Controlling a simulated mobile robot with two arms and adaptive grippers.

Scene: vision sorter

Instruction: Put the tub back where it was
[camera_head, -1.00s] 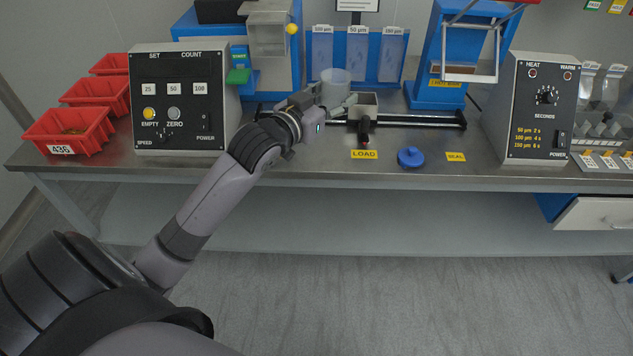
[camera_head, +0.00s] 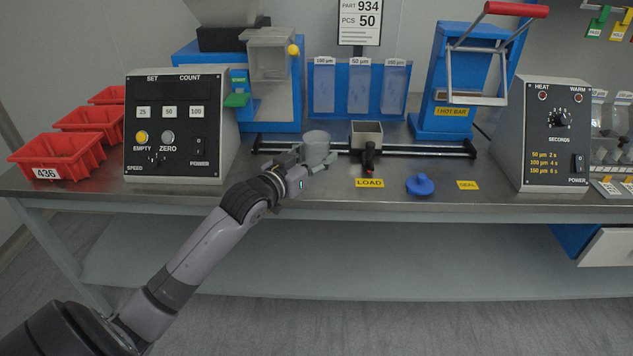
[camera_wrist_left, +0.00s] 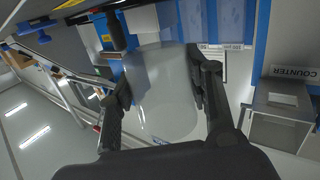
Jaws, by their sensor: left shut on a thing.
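The tub (camera_head: 317,148) is a pale grey, translucent round cup. It looks about upright in the head view, over the left part of the bench rail, left of the small open box on the slide. My left gripper (camera_head: 309,163) is shut around its lower side, one finger on each side. The tub also fills the middle of the left wrist view (camera_wrist_left: 162,92) between both fingers. I cannot tell whether its base touches the bench, or whether it holds anything. My right gripper is not in view.
The slide box (camera_head: 367,128) with its black lever (camera_head: 369,158) stands right of the tub. A blue knobbed lid (camera_head: 420,185) lies near the SEAL label. The counter box (camera_head: 172,125) and red bins (camera_head: 60,155) are left; the hot bar (camera_head: 450,90) and heater box (camera_head: 545,130) are right.

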